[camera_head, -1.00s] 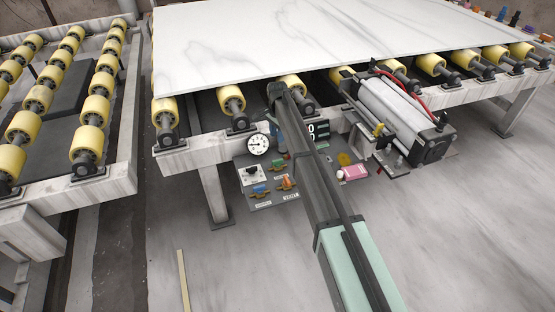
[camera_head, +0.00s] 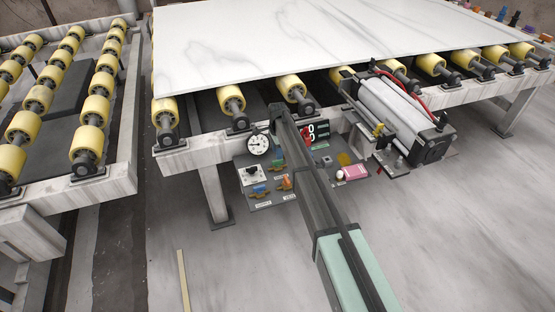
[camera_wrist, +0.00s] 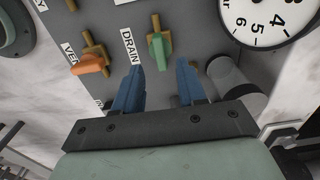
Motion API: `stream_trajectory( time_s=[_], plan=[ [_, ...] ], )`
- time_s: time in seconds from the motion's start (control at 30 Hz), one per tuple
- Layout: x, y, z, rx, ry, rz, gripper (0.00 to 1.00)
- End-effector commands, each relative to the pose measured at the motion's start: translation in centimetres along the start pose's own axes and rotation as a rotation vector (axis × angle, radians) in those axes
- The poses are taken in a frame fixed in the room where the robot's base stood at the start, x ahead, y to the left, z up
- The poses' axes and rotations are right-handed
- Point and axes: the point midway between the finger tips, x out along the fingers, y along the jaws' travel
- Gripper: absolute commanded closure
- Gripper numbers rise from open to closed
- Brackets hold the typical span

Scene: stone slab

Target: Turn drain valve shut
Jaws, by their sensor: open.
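The drain valve has a green handle (camera_wrist: 158,52) on a brass body, beside the DRAIN label (camera_wrist: 131,45) on a grey panel, in the wrist view. The handle points along the picture's vertical, roughly in line with the brass. My gripper (camera_wrist: 159,70) is open, its two blue fingers apart and empty. The handle stands just beyond the fingertips, sideways between them; I see no contact.
An orange-handled valve (camera_wrist: 90,64) sits left of the drain valve. A dial gauge (camera_wrist: 268,18) and a grey cylinder (camera_wrist: 240,80) are close on the right. A marble slab (camera_head: 330,40) lies on rollers above.

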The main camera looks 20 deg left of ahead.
Motion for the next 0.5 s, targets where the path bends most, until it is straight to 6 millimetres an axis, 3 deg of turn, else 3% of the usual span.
stream_trajectory(
  time_s=[0.2,0.5],
  plan=[
    [3.3,-0.1,0.0,0.000,0.000,0.001,0.60],
    [5.0,0.0,0.0,-0.001,0.000,0.000,0.60]
  ],
)
